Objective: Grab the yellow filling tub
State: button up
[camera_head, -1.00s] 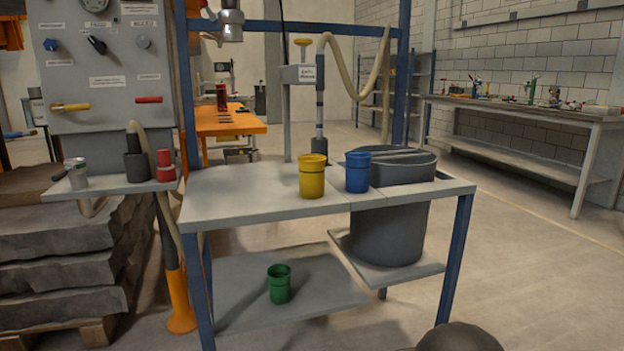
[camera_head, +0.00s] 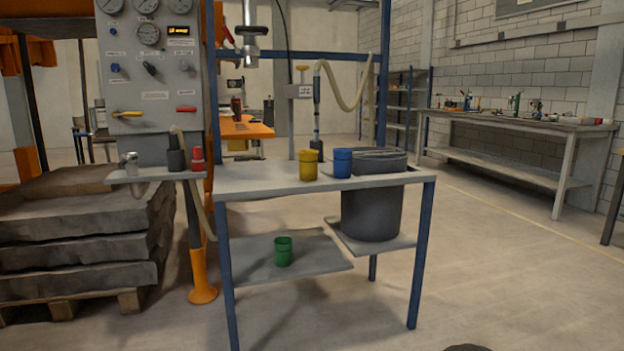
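The yellow filling tub (camera_head: 308,165) stands upright on the grey top of the blue-legged table (camera_head: 270,180), near its middle. A blue tub (camera_head: 343,163) stands just to its right, a small gap apart. A green tub (camera_head: 283,251) stands on the lower shelf. My gripper is not clearly in view; only a dark rounded shape shows at the bottom edge, and I cannot tell what it is.
A large dark bucket (camera_head: 372,212) sits in the table's right end. A control panel (camera_head: 150,70) with a small side shelf (camera_head: 150,177) stands left, above stacked slabs (camera_head: 80,240). A workbench (camera_head: 520,125) runs along the right wall. The floor in front is clear.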

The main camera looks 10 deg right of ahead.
aim_at(307, 159)
jog(key=z, duration=1.15)
jog(key=i, duration=1.65)
jog(key=u, duration=0.45)
